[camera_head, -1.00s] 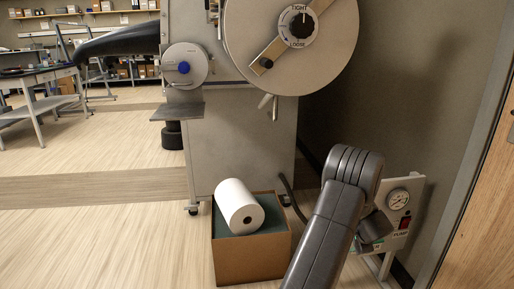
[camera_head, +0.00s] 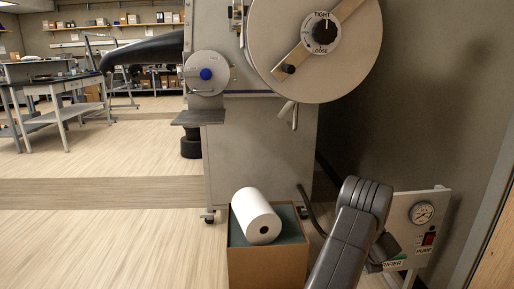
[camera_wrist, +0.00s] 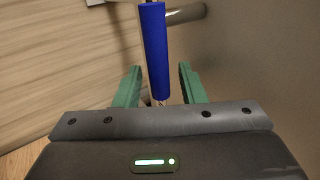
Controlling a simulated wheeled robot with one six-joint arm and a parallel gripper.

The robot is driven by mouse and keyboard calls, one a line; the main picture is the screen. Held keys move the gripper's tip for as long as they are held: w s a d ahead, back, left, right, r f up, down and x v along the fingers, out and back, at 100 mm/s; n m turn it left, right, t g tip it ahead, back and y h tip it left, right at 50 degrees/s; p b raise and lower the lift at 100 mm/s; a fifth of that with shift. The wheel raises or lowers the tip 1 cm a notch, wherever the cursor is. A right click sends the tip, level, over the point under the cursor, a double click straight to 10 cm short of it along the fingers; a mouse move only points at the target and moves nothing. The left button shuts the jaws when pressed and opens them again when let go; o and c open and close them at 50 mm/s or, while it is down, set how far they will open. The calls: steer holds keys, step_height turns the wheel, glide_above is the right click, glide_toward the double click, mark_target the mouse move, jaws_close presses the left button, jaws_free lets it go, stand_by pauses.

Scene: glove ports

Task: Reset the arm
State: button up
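My arm (camera_head: 350,235) shows as a dark grey bent link at the lower right of the head view. My gripper is hidden behind it there. In the wrist view my gripper (camera_wrist: 158,85) has two green fingers standing apart. A blue cylindrical handle (camera_wrist: 155,50) shows between the fingers, with a gap on each side of it. I cannot tell how deep it lies between them.
A pump panel (camera_head: 422,232) with a gauge stands just right of my arm, by the wall. A cardboard box (camera_head: 268,268) with a white roll (camera_head: 256,215) is to its left. A large machine (camera_head: 260,150) stands behind.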

steer(key=shift+r, duration=0.1)
steer(key=p+v, duration=0.4)
steer(key=v, duration=1)
steer(key=b+x, duration=0.4)
steer(key=x, duration=1)
steer(key=shift+s+f, duration=0.1)
steer(key=shift+f, duration=0.1)
steer(key=shift+w+r, duration=0.15)
steer(key=shift+w, duration=0.05)
steer(key=shift+s+a+r+h+p, duration=0.1)
steer(key=shift+a+r+h+p, duration=0.05)
steer(key=shift+r+h+p, duration=0.4)
steer(key=shift+r+n+h+p, duration=0.3)
steer(key=shift+n+h+p, duration=0.3)
steer(key=shift+h+p, duration=0.45)
steer(key=shift+a, duration=0.1)
